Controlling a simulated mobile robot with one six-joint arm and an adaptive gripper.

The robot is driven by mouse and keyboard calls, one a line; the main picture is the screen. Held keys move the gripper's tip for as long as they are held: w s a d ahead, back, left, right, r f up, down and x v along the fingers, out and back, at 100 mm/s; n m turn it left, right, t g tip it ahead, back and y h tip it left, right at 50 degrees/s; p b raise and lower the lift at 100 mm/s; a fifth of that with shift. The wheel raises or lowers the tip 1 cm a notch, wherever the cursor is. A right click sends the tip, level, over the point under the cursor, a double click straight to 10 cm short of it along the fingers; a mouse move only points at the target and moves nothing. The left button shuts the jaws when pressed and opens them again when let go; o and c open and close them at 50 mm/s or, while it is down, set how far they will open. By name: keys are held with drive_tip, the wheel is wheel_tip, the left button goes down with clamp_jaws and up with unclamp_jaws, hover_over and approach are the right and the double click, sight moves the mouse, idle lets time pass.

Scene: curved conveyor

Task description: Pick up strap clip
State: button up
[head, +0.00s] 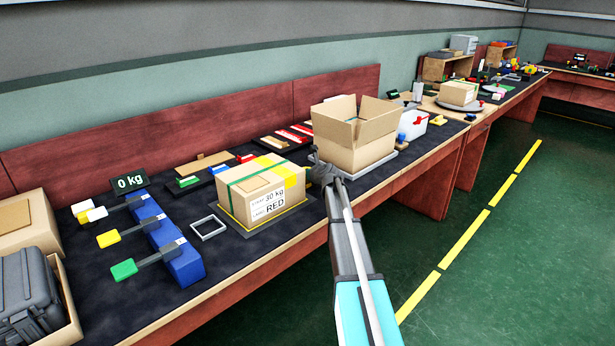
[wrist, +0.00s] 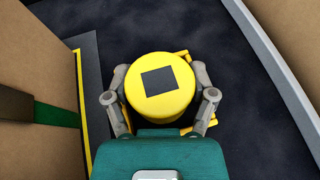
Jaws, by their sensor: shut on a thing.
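My gripper (head: 324,174) is between the strapped carton and the open carton in the head view. In the wrist view my gripper (wrist: 160,98) is shut on a yellow round piece (wrist: 160,109) with a dark square on its flat top. Its fingers are on both sides of the piece. More yellow parts show beside the fingers. I cannot tell for certain that this piece is the strap clip; its underside is hidden, and I cannot make it out in the head view.
The strapped carton (head: 262,200) with its "RED" label stands left of my gripper. The open carton (head: 352,145) stands behind it to the right. A grey square frame (head: 208,228) and blue holders (head: 181,262) with coloured-handled tools are further left. Dark bench surface (wrist: 205,30) is clear around the piece.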

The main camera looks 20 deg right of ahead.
drive_tip(key=shift+r, duration=0.1)
wheel_tip(320, 180, up, 10)
drive_tip(key=p, duration=1)
